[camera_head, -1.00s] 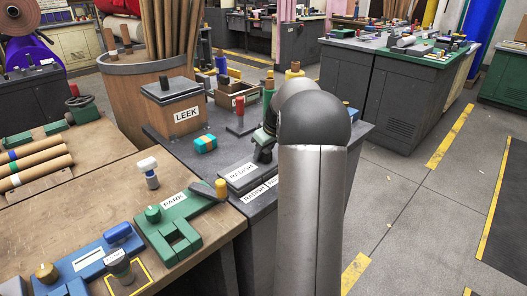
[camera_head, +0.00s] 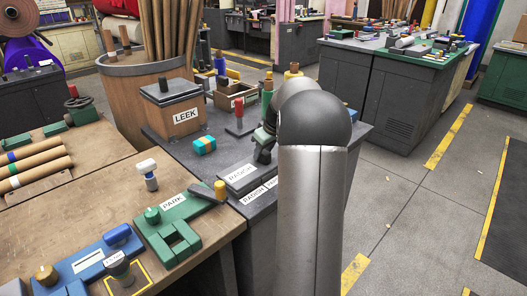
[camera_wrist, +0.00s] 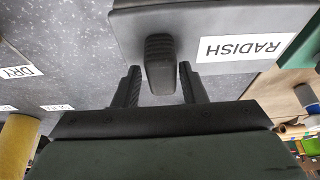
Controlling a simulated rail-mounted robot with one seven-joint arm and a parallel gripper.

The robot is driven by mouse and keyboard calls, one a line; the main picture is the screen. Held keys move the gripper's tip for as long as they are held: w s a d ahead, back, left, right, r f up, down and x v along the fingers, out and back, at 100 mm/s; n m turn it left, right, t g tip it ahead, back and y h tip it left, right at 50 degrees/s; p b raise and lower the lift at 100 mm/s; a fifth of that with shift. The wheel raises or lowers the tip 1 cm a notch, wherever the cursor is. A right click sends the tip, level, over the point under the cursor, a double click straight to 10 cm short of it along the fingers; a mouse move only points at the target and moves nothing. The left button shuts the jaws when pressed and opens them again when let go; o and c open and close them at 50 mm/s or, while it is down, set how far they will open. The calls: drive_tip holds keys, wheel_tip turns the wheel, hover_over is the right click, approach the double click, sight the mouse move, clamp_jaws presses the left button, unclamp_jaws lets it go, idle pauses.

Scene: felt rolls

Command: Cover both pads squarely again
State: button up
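A dark grey slab labelled RADISH (camera_wrist: 225,25) has a black knob (camera_wrist: 160,62) and fills the top of the wrist view. The slab also shows in the head view (camera_head: 236,181), lying on the grey bench top. My gripper (camera_wrist: 159,78) has its two fingers apart, one on each side of the knob, with narrow gaps showing. In the head view my gripper (camera_head: 264,150) is low over the slab, partly hidden by my arm. No bare pad can be made out; anything under the slab is hidden.
A LEEK box (camera_head: 178,112) with a dark knobbed lid stands left of the slab. A small teal and orange block (camera_head: 205,146) and a red-topped stamp (camera_head: 239,115) are nearby. A green PARK piece (camera_head: 172,235) lies on the wooden table. A yellow cylinder (camera_wrist: 18,140) shows at lower left in the wrist view.

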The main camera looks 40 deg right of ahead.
drive_tip(key=shift+a+p+v, duration=0.2)
drive_tip(key=shift+p+v, duration=0.15)
drive_tip(key=shift+v, duration=0.6)
drive_tip(key=shift+a+p+v, duration=0.15)
drive_tip(key=shift+p+v, duration=0.15)
drive_tip(key=shift+v, duration=0.65)
drive_tip(key=shift+a+p+v, duration=0.2)
drive_tip(key=shift+p+v, duration=0.15)
drive_tip(key=shift+v, duration=0.6)
drive_tip(key=shift+s+r, duration=0.1)
drive_tip(key=shift+s, duration=0.05)
drive_tip(key=o, duration=0.5)
drive_tip(key=shift+o, duration=0.2)
drive_tip(key=p+v, duration=0.1)
drive_tip(key=v, duration=1.6)
drive_tip(key=shift+r, duration=0.2)
drive_tip(key=shift+s, duration=0.15)
